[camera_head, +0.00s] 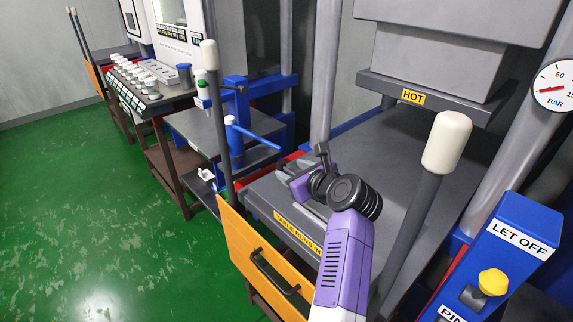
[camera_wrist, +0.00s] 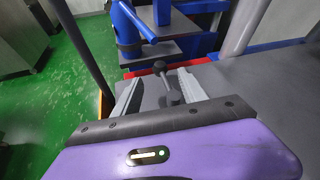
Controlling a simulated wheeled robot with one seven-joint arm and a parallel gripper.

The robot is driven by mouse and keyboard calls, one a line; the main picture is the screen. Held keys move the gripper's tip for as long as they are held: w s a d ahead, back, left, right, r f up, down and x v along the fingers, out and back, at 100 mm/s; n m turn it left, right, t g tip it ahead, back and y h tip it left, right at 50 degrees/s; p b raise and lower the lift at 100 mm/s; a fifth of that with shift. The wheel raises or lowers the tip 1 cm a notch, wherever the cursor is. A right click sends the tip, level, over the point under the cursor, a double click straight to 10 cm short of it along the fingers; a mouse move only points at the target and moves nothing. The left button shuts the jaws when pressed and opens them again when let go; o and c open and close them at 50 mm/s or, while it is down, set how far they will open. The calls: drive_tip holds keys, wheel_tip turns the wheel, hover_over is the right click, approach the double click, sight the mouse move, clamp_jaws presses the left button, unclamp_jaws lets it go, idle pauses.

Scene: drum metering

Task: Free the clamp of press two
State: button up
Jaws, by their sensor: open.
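My gripper (camera_wrist: 157,88) is open, with its two pale fingers apart over a grey surface in the wrist view. A dark lever with rounded ends (camera_wrist: 161,67) shows between the fingers; whether they touch it I cannot tell. It looks like a clamp handle, and its dark top (camera_head: 322,149) stands just beyond my purple wrist in the head view. My arm hides part of the table around it. The near press (camera_head: 435,60) has a grey table (camera_head: 405,140) with a yellow label on its front edge. No press number is readable.
A blue post with a blue bar (camera_head: 258,137) stands beyond, also in the wrist view (camera_wrist: 135,22). An orange guard (camera_head: 255,255) and upright pale-tipped posts (camera_head: 447,142) flank the table. A blue "LET OFF" box (camera_head: 515,240) with a yellow knob is at right. Green floor is clear at left.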

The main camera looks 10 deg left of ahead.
sight(283, 166)
drive_tip(key=shift+b+x, duration=0.5)
drive_tip(key=shift+x, duration=2.75)
drive_tip(key=shift+f, duration=0.1)
clamp_jaws()
